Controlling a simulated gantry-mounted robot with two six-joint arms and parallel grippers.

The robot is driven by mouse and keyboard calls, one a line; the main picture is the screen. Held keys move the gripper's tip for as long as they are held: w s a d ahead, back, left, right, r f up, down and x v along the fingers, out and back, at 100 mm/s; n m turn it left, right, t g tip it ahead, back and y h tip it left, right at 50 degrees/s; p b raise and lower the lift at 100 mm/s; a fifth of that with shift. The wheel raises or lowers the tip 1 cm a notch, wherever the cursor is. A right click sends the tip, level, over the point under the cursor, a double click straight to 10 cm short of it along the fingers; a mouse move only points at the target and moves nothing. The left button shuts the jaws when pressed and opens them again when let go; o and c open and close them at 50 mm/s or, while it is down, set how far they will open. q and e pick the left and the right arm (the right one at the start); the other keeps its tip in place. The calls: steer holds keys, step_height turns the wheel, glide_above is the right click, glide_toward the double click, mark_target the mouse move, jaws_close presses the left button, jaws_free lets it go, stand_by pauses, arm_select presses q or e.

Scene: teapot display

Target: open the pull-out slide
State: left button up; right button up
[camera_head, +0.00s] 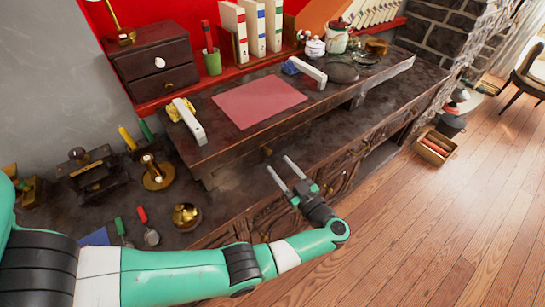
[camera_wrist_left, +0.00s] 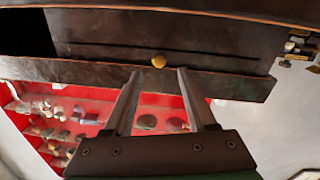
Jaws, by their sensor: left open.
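The pull-out slide (camera_head: 245,160) is a dark wooden front under the raised top of the desk. Its small brass knob (camera_head: 267,151) shows in the head view. The slide looks pushed in, roughly flush with the desk front. In the left wrist view the round knob (camera_wrist_left: 158,61) sits on the dark front, just beyond and between the fingertips. My left gripper (camera_head: 279,163) is open and empty, its two fingers pointing at the knob. I cannot tell whether they touch anything. My right gripper is out of view.
A pink mat (camera_head: 259,101) and two white-handled items lie on the raised top. A brass bowl (camera_head: 186,216), red-handled and green-handled tools and a brass candlestick-like piece (camera_head: 157,173) stand at left. Carved cabinet doors are below; the wooden floor (camera_head: 430,230) at right is open.

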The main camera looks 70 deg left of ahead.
mark_target(269, 153)
arm_select(q)
steer(key=a, duration=0.5)
steer(key=shift+s+a+b, duration=0.2)
steer(key=shift+s+b, duration=0.15)
jaws_close()
stand_by(1.0)
